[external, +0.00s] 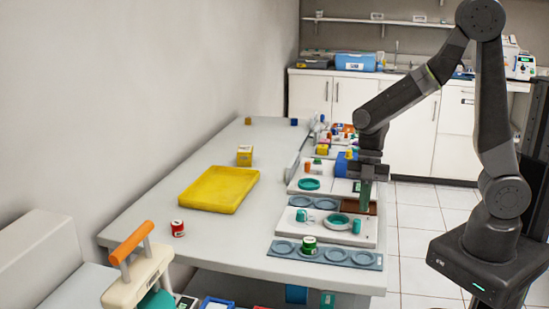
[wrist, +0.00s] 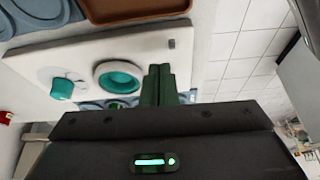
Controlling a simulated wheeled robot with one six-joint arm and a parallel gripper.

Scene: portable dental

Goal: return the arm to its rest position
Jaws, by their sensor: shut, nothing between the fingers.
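My gripper (external: 365,200) has green fingers and points down over the right edge of the long table (external: 262,148), beside the white board (external: 345,233). The fingers are shut with nothing between them. In the wrist view the closed fingers (wrist: 159,84) stand in front of the board's edge, near a teal dish (wrist: 119,79). My arm is bent, reaching left from its base at the right. I cannot tell the exact height of the fingertips above the board.
A blue-grey tray with round wells (external: 373,262) holds a green can (external: 309,245). A yellow tray (external: 218,188) and a red can (external: 178,228) are farther left. Tiled floor (external: 420,215) lies open to the right.

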